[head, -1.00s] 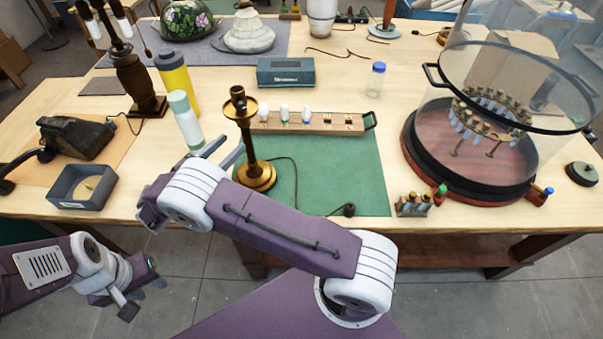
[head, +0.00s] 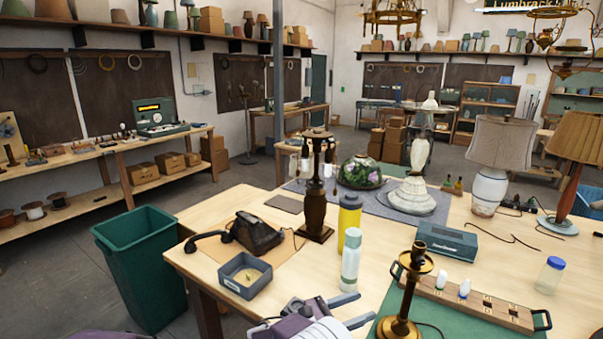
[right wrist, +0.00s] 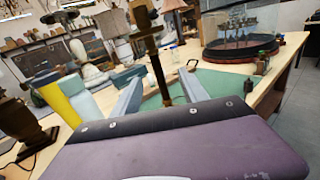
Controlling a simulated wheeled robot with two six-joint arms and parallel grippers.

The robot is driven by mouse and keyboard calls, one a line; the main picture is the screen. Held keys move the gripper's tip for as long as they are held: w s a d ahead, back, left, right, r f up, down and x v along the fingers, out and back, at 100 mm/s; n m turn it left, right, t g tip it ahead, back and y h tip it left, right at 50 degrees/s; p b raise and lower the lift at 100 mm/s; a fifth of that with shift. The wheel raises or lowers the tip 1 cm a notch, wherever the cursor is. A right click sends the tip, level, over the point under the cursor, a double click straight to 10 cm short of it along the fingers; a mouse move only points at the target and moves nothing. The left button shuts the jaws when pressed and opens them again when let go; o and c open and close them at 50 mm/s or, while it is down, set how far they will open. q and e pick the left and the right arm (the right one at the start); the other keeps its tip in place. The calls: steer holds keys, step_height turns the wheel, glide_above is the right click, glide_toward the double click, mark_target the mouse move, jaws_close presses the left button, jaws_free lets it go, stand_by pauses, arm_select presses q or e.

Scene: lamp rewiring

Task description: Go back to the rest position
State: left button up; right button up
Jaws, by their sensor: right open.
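My right gripper (head: 352,309) shows low in the head view, left of a brass candlestick-style lamp (head: 408,292). Its two fingers are apart with nothing held. In the right wrist view the open fingers (right wrist: 160,77) point at the lamp stem (right wrist: 152,58), which appears in the gap, beyond the fingertips. The lamp stands upright on a green mat (head: 470,322). My left gripper is not in view; a bit of purple shows at the bottom left edge.
A white-green bottle (head: 350,262) and yellow bottle (head: 348,215) stand close behind my right gripper. A grey tray (head: 245,276) and black telephone (head: 255,233) lie left. A bulb rack (head: 490,305) is right of the lamp. A green bin (head: 140,265) stands on the floor.

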steer(key=s+d+r+m+g+y, duration=0.1)
steer(key=s+d+r+m+g, duration=0.2)
steer(key=d, duration=0.5)
steer(key=s+d+r+m+g+y, duration=0.1)
steer(key=s+d+r+m+g, duration=0.25)
steer(key=d, duration=0.45)
steer(key=s+f+m+g+y, duration=0.1)
steer(key=s+f+m+y, duration=0.3)
steer(key=s, duration=0.4)
steer(key=s+f+m+g+y, duration=0.25)
steer(key=s+f+y, duration=0.25)
steer(key=s, duration=0.3)
steer(key=a+f+m+t+y, duration=0.4)
steer(key=a+f+m+y, duration=0.1)
steer(key=a+m, duration=0.4)
steer(key=shift+a+f+m+y, duration=0.3)
steer(key=shift+a+f+y, duration=0.15)
steer(key=shift+a, duration=0.65)
